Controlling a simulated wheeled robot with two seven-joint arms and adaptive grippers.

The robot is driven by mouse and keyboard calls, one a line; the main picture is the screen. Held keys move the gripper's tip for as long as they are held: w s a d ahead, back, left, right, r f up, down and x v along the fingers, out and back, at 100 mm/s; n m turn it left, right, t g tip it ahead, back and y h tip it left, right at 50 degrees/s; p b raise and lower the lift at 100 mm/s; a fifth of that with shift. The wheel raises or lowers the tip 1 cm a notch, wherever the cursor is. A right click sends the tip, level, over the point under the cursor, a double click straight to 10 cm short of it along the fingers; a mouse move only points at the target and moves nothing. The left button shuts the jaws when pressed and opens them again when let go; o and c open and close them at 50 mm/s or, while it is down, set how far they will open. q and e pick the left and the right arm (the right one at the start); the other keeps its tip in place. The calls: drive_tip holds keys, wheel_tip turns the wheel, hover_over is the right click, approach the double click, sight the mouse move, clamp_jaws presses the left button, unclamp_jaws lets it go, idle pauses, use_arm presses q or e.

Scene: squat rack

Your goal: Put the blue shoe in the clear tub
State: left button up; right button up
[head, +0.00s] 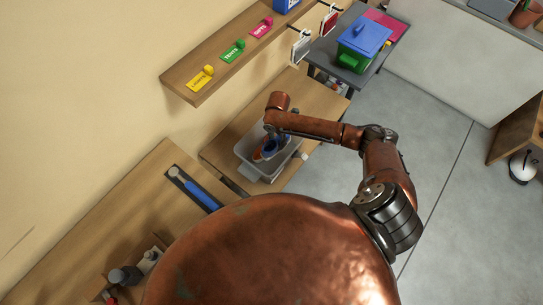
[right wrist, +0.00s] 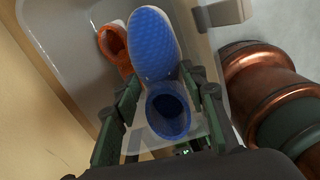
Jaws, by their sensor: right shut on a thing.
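The clear tub (head: 247,171) stands on a low wooden bench in the head view, and its pale wall shows in the right wrist view (right wrist: 72,47). My right gripper (head: 271,136) reaches down over the tub. It is shut on the blue shoe (head: 270,148), with one finger on each side near the heel opening. In the right wrist view the blue shoe (right wrist: 150,45) points its toe away from the gripper, over the tub's inside. I cannot tell whether it touches the tub floor. An orange shoe (right wrist: 114,46) lies in the tub beside it. My left gripper is not in view.
A shelf (head: 185,78) with coloured label tags runs along the wall above the tub. A dark table (head: 342,72) with a blue-lidded green box (head: 361,45) stands behind. A nearer bench (head: 122,210) holds a blue-handled tool (head: 198,190).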

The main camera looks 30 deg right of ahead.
drive_tip(key=shift+s+d+f+n, duration=0.2)
drive_tip(key=shift+s+f+n, duration=0.1)
drive_tip(key=shift+f, duration=0.25)
drive_tip(key=shift+s+d+f+n, duration=0.2)
drive_tip(key=shift+f+n, duration=0.1)
drive_tip(key=shift+f, duration=0.2)
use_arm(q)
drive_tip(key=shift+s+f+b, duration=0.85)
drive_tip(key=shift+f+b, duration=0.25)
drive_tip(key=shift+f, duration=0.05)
use_arm(e)
drive_tip(key=shift+d+f, duration=0.1)
drive_tip(key=shift+f, duration=4.8)
drive_tip(key=shift+f, duration=0.1)
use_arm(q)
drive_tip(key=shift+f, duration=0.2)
use_arm(e)
drive_tip(key=shift+f, duration=0.4)
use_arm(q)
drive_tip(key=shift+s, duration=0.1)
use_arm(e)
drive_tip(key=shift+f, duration=0.1)
drive_tip(key=o, duration=1)
